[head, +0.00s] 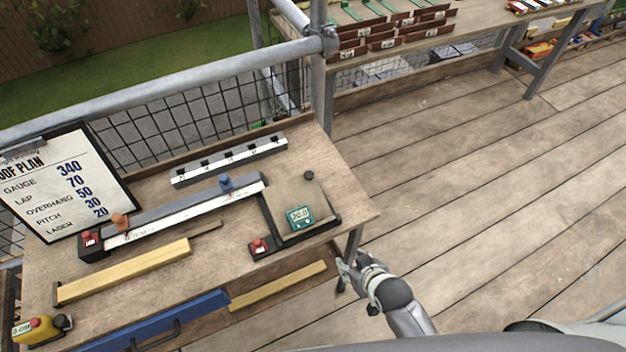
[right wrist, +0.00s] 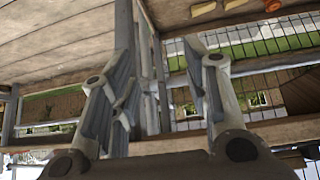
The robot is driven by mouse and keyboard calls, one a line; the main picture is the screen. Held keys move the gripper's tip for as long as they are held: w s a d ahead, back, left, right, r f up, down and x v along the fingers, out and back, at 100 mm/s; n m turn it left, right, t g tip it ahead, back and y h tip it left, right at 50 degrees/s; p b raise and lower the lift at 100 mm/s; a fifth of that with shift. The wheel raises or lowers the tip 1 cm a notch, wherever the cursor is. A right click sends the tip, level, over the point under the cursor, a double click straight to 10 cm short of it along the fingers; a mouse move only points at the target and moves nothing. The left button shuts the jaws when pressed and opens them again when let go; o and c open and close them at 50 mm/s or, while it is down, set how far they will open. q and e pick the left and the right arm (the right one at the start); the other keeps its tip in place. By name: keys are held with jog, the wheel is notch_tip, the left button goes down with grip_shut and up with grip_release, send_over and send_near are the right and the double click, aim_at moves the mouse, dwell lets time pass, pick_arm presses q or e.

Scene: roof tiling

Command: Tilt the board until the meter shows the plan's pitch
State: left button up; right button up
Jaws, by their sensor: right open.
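The tilting board (head: 290,196) is a small tan panel in a dark frame at the right end of the workbench. A green meter (head: 300,217) lies on its near part; its display seems to read about 20, but the digits are too small to be sure. A dark knob (head: 309,175) is at the board's far corner. The roof plan (head: 75,185) on a clipboard at the left shows pitch 30. My right gripper (head: 347,270) is open and empty, below and right of the board, beside the bench leg. In the right wrist view its fingers (right wrist: 160,85) are apart. My left gripper is not in view.
A metal post (head: 322,80) stands behind. The plank floor at right is clear.

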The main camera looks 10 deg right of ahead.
notch_tip(320, 180, up, 8)
jog(key=w+a+t, duration=0.1)
jog(key=w, duration=0.1)
jog(key=t+y, duration=0.2)
jog(key=t, duration=0.2)
send_near(310, 177)
jog(key=s, duration=0.2)
jog(key=shift+w+d+n+t, duration=0.3)
jog(key=shift+w+n, duration=0.1)
jog(key=shift+w, duration=0.1)
jog(key=x, duration=0.9)
jog(key=shift+w+a+f, duration=0.1)
jog(key=shift+w+a, duration=0.05)
jog(key=shift+a, duration=0.05)
grip_shut()
